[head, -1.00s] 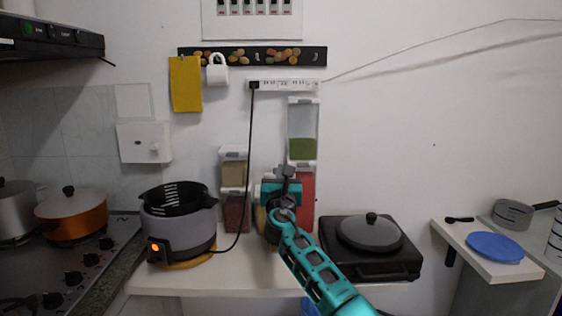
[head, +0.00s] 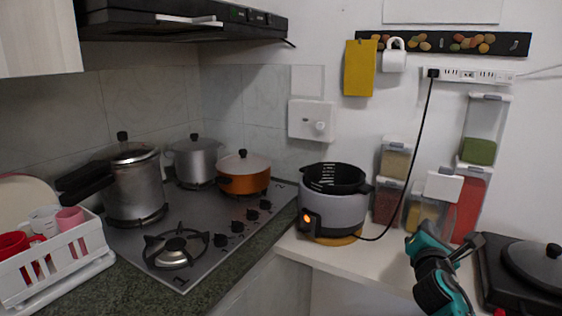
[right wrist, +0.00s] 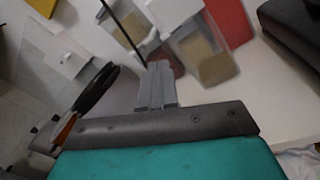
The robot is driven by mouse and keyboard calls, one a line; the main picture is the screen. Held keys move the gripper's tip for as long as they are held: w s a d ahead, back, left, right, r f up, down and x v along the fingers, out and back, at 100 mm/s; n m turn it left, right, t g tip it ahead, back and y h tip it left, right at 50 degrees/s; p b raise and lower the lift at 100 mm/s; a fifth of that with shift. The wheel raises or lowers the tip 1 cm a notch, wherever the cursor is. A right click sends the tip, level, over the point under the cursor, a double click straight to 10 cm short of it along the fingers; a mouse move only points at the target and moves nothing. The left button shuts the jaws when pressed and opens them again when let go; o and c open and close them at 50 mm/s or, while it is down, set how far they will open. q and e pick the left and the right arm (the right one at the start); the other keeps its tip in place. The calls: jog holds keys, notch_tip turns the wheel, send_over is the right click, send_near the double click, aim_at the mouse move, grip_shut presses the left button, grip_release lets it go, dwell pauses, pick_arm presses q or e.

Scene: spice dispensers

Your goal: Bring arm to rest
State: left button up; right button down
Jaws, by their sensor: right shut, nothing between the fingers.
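My right gripper (head: 469,244) is in front of the spice dispensers at the lower right of the head view, over the white counter, shut and empty. In the right wrist view its fingers (right wrist: 157,82) are together with nothing between them. A dispenser with tan contents (head: 424,214) and a white top stands just behind it, also seen in the right wrist view (right wrist: 205,52). A tall dispenser with red contents (head: 468,205) stands beside that one. A green-filled dispenser (head: 479,150) sits above the red one. My left gripper is not in view.
A grey cooker (head: 334,205) stands left of the dispensers, its black cable running up to a power strip (head: 470,76). A black hotplate with a lidded pan (head: 535,264) is close at the right. The gas hob (head: 205,225) with several pots and a white dish rack (head: 55,262) are further left.

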jog(key=s+a+f+m+g+y, duration=0.1)
jog(key=s+a+f+m+y, duration=0.1)
jog(key=s+a+f+m, duration=0.25)
jog(key=s+a+f+m+g+y, duration=0.1)
jog(key=s+a+f+m+y, duration=0.15)
jog(key=s+f, duration=0.45)
jog(key=s+a+f+m+g+y, duration=0.1)
jog(key=s+a+f+m+y, duration=0.2)
jog(key=f, duration=0.5)
jog(key=s+a+f+m+g+y, duration=0.1)
jog(key=s+a+f+m, duration=0.2)
jog(key=s+m, duration=0.3)
jog(key=s+a+f+m+g+y, duration=0.1)
jog(key=s+a+f+m, duration=0.2)
jog(key=s+m, duration=0.3)
jog(key=s, duration=0.4)
jog(key=shift+s+a+m+g, duration=0.25)
jog(key=shift+a+m+g, duration=0.15)
